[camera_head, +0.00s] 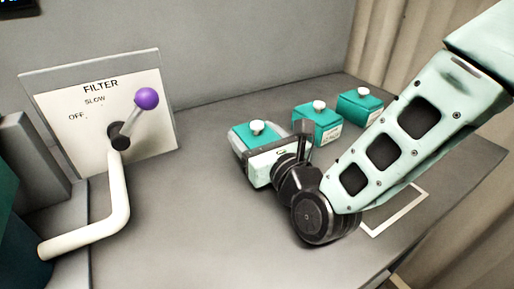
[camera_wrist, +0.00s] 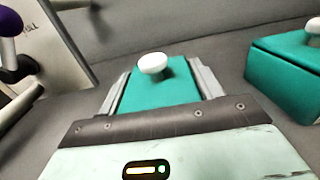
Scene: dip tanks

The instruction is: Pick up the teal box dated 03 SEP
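Three teal boxes with white knobs stand on the grey counter: a left one (camera_head: 244,134), a middle one (camera_head: 309,121) and a right one (camera_head: 353,104). Their dates are not legible, and the left box's front is hidden by my gripper. My gripper (camera_head: 268,150) is at the left box. In the wrist view, my gripper's fingers (camera_wrist: 160,92) lie along both sides of this teal box (camera_wrist: 155,95), with its white knob between them. I cannot tell whether they press on it. The middle box (camera_wrist: 290,70) is apart, to the right.
A filter panel (camera_head: 70,120) with a purple-knobbed lever (camera_head: 146,99) and a thick white pipe (camera_head: 118,195) stand at the left. A white outlined rectangle (camera_head: 408,211) marks the counter at the right, partly behind my arm. A grey wall backs the counter.

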